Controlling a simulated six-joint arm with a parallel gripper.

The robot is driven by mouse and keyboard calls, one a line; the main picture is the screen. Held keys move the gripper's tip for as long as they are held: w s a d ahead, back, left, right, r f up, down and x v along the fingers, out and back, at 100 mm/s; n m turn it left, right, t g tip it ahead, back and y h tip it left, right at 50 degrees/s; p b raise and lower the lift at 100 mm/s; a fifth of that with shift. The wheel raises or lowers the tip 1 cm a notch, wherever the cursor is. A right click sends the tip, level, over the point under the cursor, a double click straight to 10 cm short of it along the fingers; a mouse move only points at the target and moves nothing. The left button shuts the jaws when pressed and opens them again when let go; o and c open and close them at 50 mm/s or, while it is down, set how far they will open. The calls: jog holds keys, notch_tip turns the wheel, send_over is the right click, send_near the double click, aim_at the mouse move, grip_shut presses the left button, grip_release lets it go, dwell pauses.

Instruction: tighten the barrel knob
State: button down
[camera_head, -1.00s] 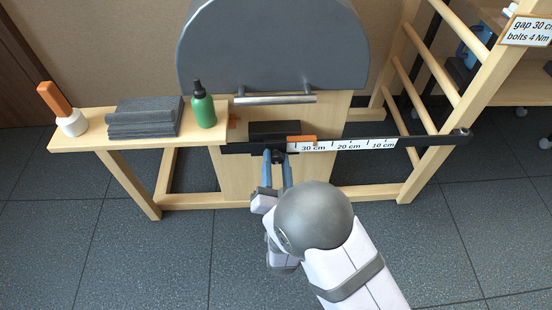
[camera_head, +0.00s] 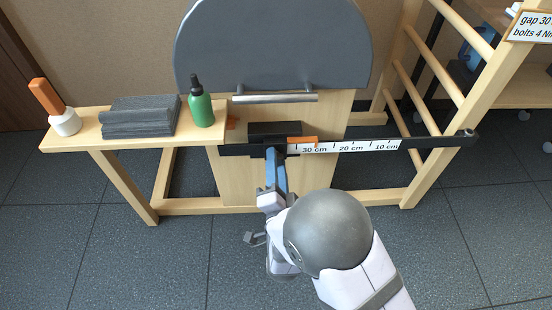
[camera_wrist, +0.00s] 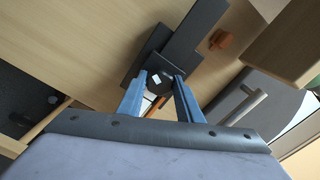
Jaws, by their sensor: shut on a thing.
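The barrel knob (camera_wrist: 160,78) is dark and round with a small white mark, on the front of a black block. My gripper (camera_wrist: 158,84) has its two blue fingers on either side of the knob, shut on it. In the head view my gripper (camera_head: 275,155) reaches the black bar just left of the scale, and its fingers hide the knob. The white scale (camera_head: 345,146) reads 30, 20 and 10 cm from left to right. An orange marker (camera_head: 302,141) sits above its 30 cm end.
A wooden shelf (camera_head: 95,141) on the left holds a green bottle (camera_head: 200,104), a stack of grey pads (camera_head: 139,118) and an orange-handled white item (camera_head: 57,108). A grey handle (camera_head: 275,97) is above the bar. A wooden ladder frame (camera_head: 435,120) stands right. The floor in front is clear.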

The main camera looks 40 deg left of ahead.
jog(key=shift+f+m+b, duration=0.1)
jog(key=shift+m+b, duration=3.8)
jog(key=shift+m, duration=1.8)
jog(key=m+b, duration=0.2)
jog(key=b, duration=0.1)
jog(key=shift+f, duration=0.2)
jog(key=c, duration=0.9)
grip_release()
jog(key=shift+r+p, duration=0.3)
jog(key=shift+p, duration=0.15)
jog(key=shift+s, duration=0.1)
